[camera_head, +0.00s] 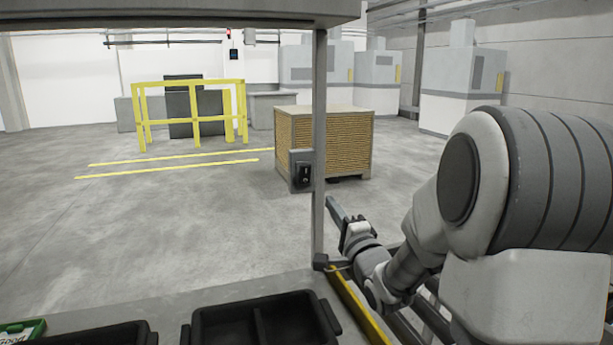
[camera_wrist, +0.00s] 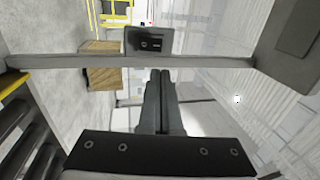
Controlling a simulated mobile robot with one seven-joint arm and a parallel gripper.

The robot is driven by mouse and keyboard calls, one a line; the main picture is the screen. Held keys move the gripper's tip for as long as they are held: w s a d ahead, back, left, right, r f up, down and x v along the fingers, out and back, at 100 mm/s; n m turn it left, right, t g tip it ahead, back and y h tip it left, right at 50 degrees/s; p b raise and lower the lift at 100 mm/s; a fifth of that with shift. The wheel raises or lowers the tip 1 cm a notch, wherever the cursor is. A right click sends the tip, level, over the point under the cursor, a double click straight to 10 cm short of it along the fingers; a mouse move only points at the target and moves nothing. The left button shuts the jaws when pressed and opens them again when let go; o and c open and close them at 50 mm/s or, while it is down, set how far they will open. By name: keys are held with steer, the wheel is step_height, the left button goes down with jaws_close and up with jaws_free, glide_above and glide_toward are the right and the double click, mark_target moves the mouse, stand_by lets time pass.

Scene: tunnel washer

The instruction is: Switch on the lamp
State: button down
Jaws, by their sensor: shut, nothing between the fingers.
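A dark switch box (camera_head: 301,171) is fixed to the grey upright post (camera_head: 319,120) in the head view. It has a small light-marked control on its black face. The same box shows in the wrist view (camera_wrist: 148,42), just past my fingertips and slightly to their left. My gripper (camera_head: 332,202) is shut and empty, below and to the right of the box in the head view. The closed fingers also show in the wrist view (camera_wrist: 160,75), and they look apart from the box. I cannot make out the lamp itself.
Black bins (camera_head: 262,318) stand on the grey worktop in front. A yellow edge strip (camera_head: 357,306) runs beside my arm. A grey overhead panel (camera_head: 180,14) spans the top. A wooden-sided crate (camera_head: 350,143) and yellow railing (camera_head: 190,115) stand farther back on open floor.

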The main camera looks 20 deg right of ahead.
mark_target(306, 168)
steer(key=shift+w, duration=0.15)
steer(key=p+x, duration=0.2)
steer(key=x, duration=1.1)
steer(key=shift+w, duration=0.4)
steer(key=shift+r, duration=0.1)
steer(key=shift+w+r+p, duration=0.15)
steer(key=shift+r+p, duration=0.2)
steer(key=shift+p, duration=0.45)
steer(key=shift+w+g+p, duration=0.15)
steer(key=shift+g+p, duration=0.15)
steer(key=shift+g, duration=0.1)
steer(key=shift+f, duration=0.2)
steer(key=shift+b, duration=0.3)
